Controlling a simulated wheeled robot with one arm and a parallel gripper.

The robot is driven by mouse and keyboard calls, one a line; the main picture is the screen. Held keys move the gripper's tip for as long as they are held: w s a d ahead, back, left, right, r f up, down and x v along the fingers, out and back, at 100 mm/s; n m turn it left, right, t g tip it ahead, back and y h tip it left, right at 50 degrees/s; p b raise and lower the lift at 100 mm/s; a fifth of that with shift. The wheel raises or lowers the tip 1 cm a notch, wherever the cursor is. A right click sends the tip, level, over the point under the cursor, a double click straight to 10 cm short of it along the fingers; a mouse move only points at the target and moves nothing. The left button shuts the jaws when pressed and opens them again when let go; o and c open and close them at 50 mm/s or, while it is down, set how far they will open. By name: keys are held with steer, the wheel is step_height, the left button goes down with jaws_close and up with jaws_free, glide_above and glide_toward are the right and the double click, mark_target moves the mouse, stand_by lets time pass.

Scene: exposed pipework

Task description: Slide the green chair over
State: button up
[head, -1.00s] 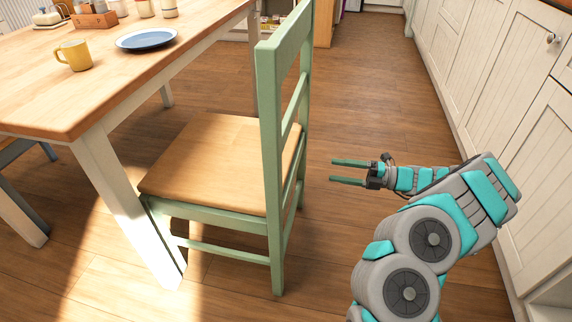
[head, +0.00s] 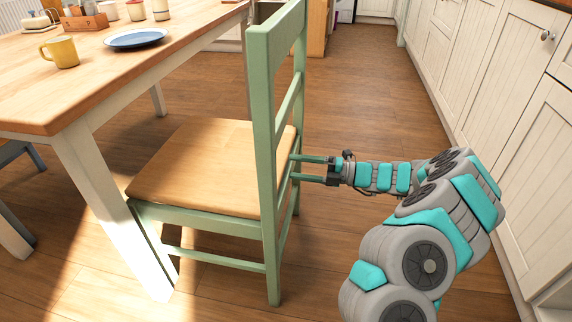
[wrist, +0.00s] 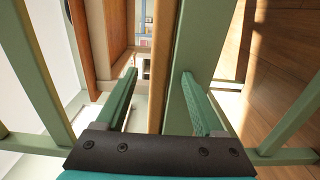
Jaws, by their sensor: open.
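The green chair (head: 264,120) stands upright beside the table, its wooden seat (head: 205,165) facing left and partly under the tabletop. My gripper (head: 294,167) is level with the seat at the chair's back, its two fingers open and pointing left. The fingertips reach the gap between the two back posts. In the wrist view, the open fingers (wrist: 160,75) stand either side of the wooden seat's edge (wrist: 160,60), and the right finger overlaps the green seat rail (wrist: 196,50). I cannot tell whether they touch the chair.
The wooden table (head: 110,75) with white legs is at left. It bears a yellow mug (head: 60,52), a blue plate (head: 136,39) and several jars. White cabinets (head: 500,90) line the right side. The floor (head: 360,90) between chair and cabinets is clear at the back.

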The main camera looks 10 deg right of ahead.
mark_target(282, 165)
steer(key=shift+p+x, duration=0.7)
steer(key=shift+x, duration=1.85)
steer(key=shift+c, duration=0.3)
jaws_close()
